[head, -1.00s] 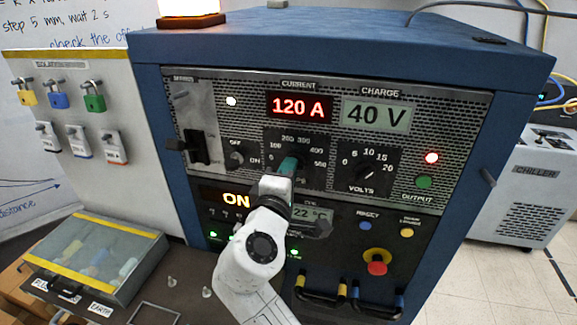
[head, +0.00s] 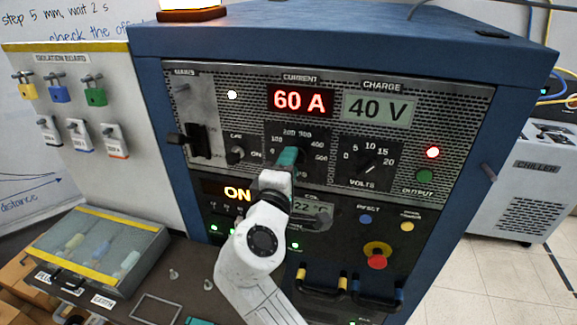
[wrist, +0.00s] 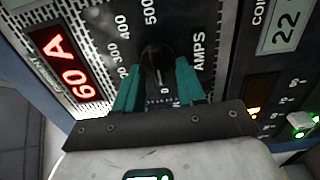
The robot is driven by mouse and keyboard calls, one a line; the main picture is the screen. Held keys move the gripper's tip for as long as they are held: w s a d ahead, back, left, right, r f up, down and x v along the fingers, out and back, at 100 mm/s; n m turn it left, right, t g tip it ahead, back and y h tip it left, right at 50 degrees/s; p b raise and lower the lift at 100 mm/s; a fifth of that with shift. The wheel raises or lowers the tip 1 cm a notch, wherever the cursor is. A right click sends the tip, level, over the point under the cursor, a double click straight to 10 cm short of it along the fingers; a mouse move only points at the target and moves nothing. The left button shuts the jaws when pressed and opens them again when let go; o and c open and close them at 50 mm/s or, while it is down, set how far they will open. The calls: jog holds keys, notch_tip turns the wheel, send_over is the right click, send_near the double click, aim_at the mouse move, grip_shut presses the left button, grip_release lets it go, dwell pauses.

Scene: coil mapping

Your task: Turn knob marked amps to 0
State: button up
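The amps knob (wrist: 156,58) is a dark round knob on the black scale plate of the blue power cabinet. In the wrist view, my gripper (wrist: 158,72) has its teal fingers on opposite sides of the knob, tips against it. In the head view, my gripper (head: 288,157) covers the knob, with the scale numbers showing around it. The current display (head: 300,101) reads 60 A in red, and it also shows in the wrist view (wrist: 68,68).
A small off/on switch (head: 236,154) and a breaker lever (head: 195,140) are on the left. Below are a red emergency button (head: 377,262) and handles (head: 322,291).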

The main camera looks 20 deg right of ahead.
jog(key=b+v, duration=0.2)
jog(key=v, duration=0.8)
jog(key=shift+s+a+b, duration=0.25)
jog(key=shift+s+b, duration=0.05)
jog(key=s+d+f+m+g+y, duration=0.25)
jog(key=s+d+f, duration=0.2)
jog(key=f, duration=0.35)
jog(key=s+d+f+m+g+y, duration=0.1)
jog(key=s+d+f+m+g, duration=0.15)
jog(key=d+f, duration=0.4)
jog(key=s+d+f+m+g+y, duration=0.1)
jog(key=s+d+f+g, duration=0.25)
jog(key=f, duration=0.55)
jog(key=s+f+m+g+y, duration=0.2)
jog(key=s+f, duration=0.3)
jog(key=s, duration=0.4)
jog(key=s+f+m+g+y, duration=0.3)
jog(key=s+f+y, duration=0.1)
jog(key=s, duration=0.6)
jog(key=shift+s+d+f+m, duration=0.2)
jog(key=shift+f+m, duration=0.2)
jog(key=shift+f, duration=0.4)
